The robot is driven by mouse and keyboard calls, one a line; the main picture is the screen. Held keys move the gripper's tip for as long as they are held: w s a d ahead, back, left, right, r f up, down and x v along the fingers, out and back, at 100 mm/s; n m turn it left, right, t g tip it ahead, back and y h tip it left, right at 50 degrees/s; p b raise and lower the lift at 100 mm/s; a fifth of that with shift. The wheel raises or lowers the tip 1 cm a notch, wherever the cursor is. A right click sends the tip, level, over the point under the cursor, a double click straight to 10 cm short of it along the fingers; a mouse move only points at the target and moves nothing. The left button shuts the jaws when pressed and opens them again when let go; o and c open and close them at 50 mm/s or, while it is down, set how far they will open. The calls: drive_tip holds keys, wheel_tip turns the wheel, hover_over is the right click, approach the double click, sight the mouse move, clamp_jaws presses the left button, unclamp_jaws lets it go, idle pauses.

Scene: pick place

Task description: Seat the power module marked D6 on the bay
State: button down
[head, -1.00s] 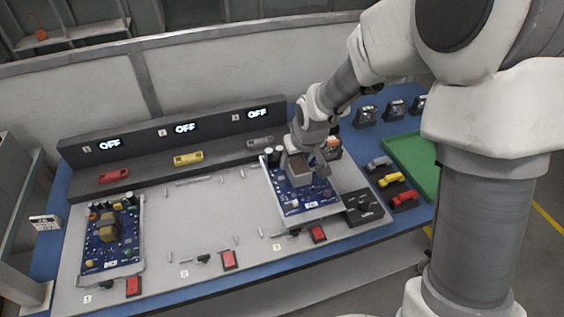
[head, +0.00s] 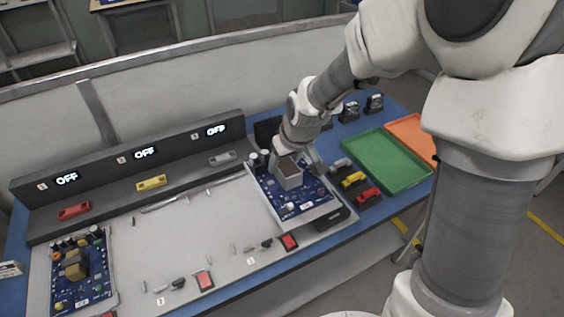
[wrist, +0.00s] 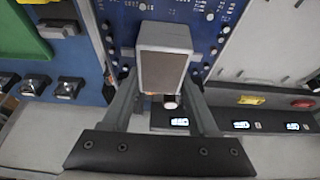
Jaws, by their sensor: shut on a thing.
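A blue power module (head: 318,197), a circuit board on a pale base, is at the right end of the grey bay panel (head: 195,230). Its mark is too small to read. My gripper (head: 291,168) is shut on the tall grey block on this board. In the wrist view the block (wrist: 163,70) sits between the two fingers, with the blue board (wrist: 205,20) behind it. I cannot tell whether the module touches the panel or hangs just above it. Another blue module (head: 97,285) lies in the leftmost bay.
Displays reading OFF (head: 146,152) line the rear console, with red, yellow and grey connectors below. Red switches (head: 205,281) line the front edge. Right of the module are small connectors (head: 354,180), a green tray (head: 385,180) and an orange tray (head: 412,133). The panel's middle is bare.

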sight(283, 162)
drive_tip(key=shift+r+p, duration=1.15)
drive_tip(key=shift+r, duration=0.6)
drive_tip(key=shift+a, duration=0.1)
